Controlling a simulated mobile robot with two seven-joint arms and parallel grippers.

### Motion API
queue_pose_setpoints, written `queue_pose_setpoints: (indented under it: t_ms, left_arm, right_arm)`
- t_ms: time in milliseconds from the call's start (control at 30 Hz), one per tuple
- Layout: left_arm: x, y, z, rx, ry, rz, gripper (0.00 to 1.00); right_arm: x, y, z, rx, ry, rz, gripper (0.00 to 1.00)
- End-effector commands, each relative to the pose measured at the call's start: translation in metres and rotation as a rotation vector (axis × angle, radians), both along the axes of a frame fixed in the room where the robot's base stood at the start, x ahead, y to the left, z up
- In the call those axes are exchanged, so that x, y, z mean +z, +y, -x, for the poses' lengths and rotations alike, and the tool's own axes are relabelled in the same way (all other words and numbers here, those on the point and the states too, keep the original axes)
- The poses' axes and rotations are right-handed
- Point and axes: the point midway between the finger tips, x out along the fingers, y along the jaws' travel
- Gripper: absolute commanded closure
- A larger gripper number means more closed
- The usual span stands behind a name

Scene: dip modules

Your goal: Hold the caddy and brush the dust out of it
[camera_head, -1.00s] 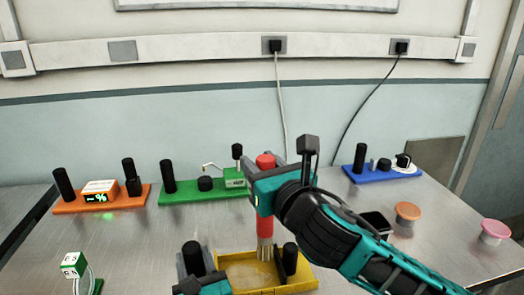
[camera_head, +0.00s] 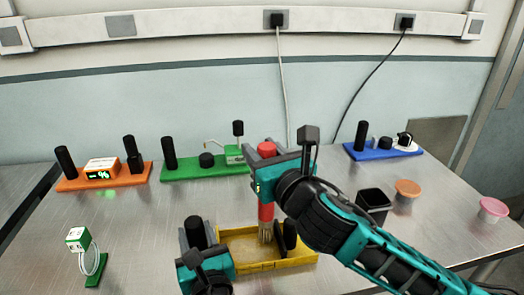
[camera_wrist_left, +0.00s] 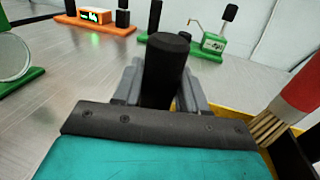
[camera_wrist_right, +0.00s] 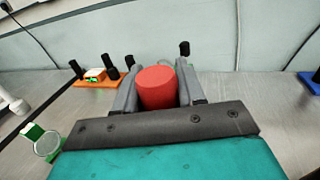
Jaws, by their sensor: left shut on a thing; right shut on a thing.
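The yellow caddy (camera_head: 262,282) stands on the table at the front middle, an open shallow tray with a black post at each end. My left gripper (camera_head: 190,232) is shut on the black post at its left end; the left wrist view shows this post (camera_wrist_left: 166,62) between the fingers. My right gripper (camera_head: 266,160) is shut on the red handle of the brush (camera_head: 266,212). The brush is upright, with its pale bristles down inside the caddy, near the right post (camera_head: 290,236). The red handle top (camera_wrist_right: 157,87) shows in the right wrist view. Dust cannot be told clearly.
Behind stand an orange module (camera_head: 70,184), a green module (camera_head: 180,172) and a blue module (camera_head: 378,153). A black cup (camera_head: 373,203), an orange-lidded pot (camera_head: 407,190) and a pink-lidded pot (camera_head: 493,208) are on the right. A green-based cable stand (camera_head: 95,272) is at front left.

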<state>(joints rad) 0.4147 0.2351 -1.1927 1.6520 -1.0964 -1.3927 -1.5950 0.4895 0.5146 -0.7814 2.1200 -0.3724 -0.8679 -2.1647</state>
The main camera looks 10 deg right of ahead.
Motion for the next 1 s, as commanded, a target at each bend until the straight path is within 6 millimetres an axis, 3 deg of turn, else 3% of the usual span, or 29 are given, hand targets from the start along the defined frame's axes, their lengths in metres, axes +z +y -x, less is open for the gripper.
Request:
queue_pose_setpoints:
  t_ms: [1000]
  left_arm:
    - [0.0, 0.0, 0.0, 0.0, 0.001, -0.001, 1.0]
  right_arm:
    - [-0.01, 0.0, 0.0, -0.001, -0.001, 0.0, 1.0]
